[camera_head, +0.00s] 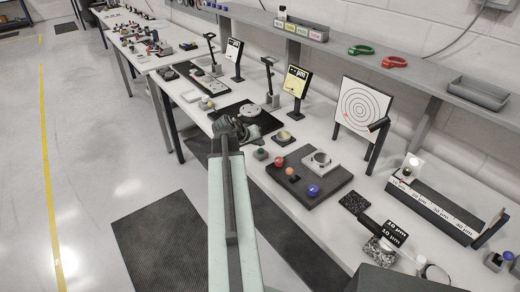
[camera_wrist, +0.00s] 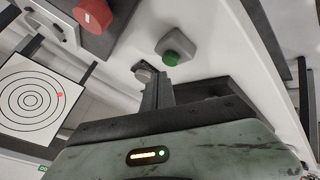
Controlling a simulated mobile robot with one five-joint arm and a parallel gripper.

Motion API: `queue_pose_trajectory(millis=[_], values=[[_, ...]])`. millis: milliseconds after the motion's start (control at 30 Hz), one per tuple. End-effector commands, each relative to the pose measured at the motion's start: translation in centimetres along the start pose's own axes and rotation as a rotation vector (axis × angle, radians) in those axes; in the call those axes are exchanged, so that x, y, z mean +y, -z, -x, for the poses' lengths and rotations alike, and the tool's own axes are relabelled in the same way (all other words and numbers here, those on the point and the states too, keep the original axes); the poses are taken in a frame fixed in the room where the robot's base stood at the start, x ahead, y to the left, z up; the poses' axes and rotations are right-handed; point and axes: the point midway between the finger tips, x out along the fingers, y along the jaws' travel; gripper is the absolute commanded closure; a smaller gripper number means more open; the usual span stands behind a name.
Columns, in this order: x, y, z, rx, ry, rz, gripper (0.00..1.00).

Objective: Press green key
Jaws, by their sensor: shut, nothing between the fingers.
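In the head view a small green-topped block (camera_head: 261,153) stands on the white bench beside the dark board. My gripper (camera_wrist: 146,74) is shut and empty. In the wrist view its tip appears just left of and below the green key, with a visible gap in the picture. In the head view my gripper (camera_head: 238,130) is over the bench, up and left of the green-topped block; my arm hides part of the bench below it.
A dark board (camera_head: 325,195) right of the green-topped block carries a red ball (camera_head: 279,161), an orange ball (camera_head: 291,171) and a blue ball (camera_head: 313,190). A small dish (camera_head: 284,136) stands close behind. A ringed target panel (camera_head: 362,107) stands farther back.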

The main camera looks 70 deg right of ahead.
Motion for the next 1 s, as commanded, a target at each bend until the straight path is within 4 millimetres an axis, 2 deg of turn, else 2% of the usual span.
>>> queue_pose_trajectory(millis=[233, 700, 1000], values=[[0.2, 0.2, 0.3, 0.000, 0.000, 0.000, 1.00], [3.0, 3.0, 4.2, 0.000, 0.000, 0.000, 1.00], [2.9, 3.0, 4.2, 0.001, 0.000, 0.001, 1.00]])
